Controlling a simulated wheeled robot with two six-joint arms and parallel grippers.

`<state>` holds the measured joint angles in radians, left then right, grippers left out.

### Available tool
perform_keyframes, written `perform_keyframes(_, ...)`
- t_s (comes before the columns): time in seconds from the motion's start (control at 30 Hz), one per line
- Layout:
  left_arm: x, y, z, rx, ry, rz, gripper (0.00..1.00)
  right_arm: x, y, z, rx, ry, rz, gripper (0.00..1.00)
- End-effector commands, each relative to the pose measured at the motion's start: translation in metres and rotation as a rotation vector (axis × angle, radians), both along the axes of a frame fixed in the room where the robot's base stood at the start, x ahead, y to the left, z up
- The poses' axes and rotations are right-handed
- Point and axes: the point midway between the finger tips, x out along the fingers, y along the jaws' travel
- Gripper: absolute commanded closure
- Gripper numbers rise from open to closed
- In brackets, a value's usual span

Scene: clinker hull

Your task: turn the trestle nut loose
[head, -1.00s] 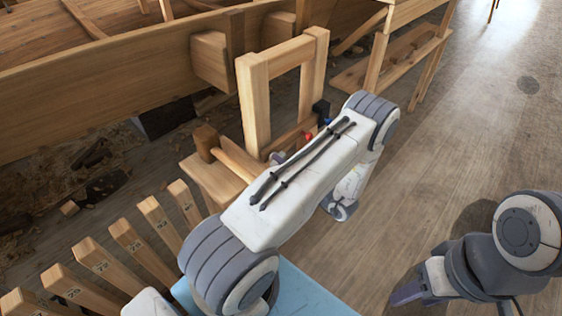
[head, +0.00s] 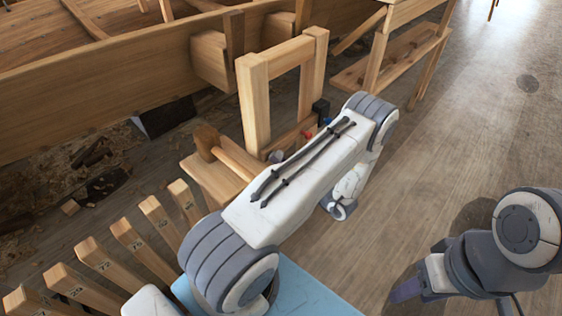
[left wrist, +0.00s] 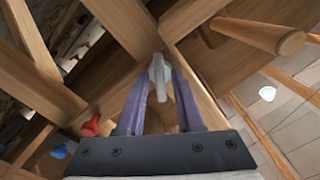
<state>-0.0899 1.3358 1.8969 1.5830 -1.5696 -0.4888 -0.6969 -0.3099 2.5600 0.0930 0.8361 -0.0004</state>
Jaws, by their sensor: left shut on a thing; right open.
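The trestle nut (left wrist: 158,72) is a small pale grey piece against the wooden trestle in the left wrist view. My left gripper (left wrist: 158,85) has its purple fingers on either side of the nut and is shut on it. In the head view my left forearm hides this gripper. The wooden trestle frame (head: 254,105) stands upright beyond the forearm. My right gripper (head: 402,290) is open and empty over the floor at the lower right, partly seen.
A wooden mallet-like piece (head: 207,143) lies left of the frame. Red (head: 308,135) and blue (head: 327,121) knobs sit beyond my forearm. Numbered wooden slats (head: 97,262) stand at lower left. The planked hull (head: 110,85) runs behind. The floor at right is clear.

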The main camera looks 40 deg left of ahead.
Motion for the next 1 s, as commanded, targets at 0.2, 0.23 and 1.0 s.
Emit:
perform_keyframes(0.2, 0.001, 0.000, 0.000, -0.001, -0.006, -0.003, 1.00, 0.000, 0.000, 0.000, 0.000, 0.000, 0.000, 0.50)
perform_keyframes(0.23, 0.001, 0.000, 0.000, -0.001, -0.006, -0.003, 1.00, 0.000, 0.000, 0.000, 0.000, 0.000, 0.000, 0.50)
perform_keyframes(1.0, -0.001, -0.037, 0.000, -0.001, -0.005, -0.008, 0.55, 0.000, 0.000, 0.002, 0.000, 0.000, 0.000, 0.50)
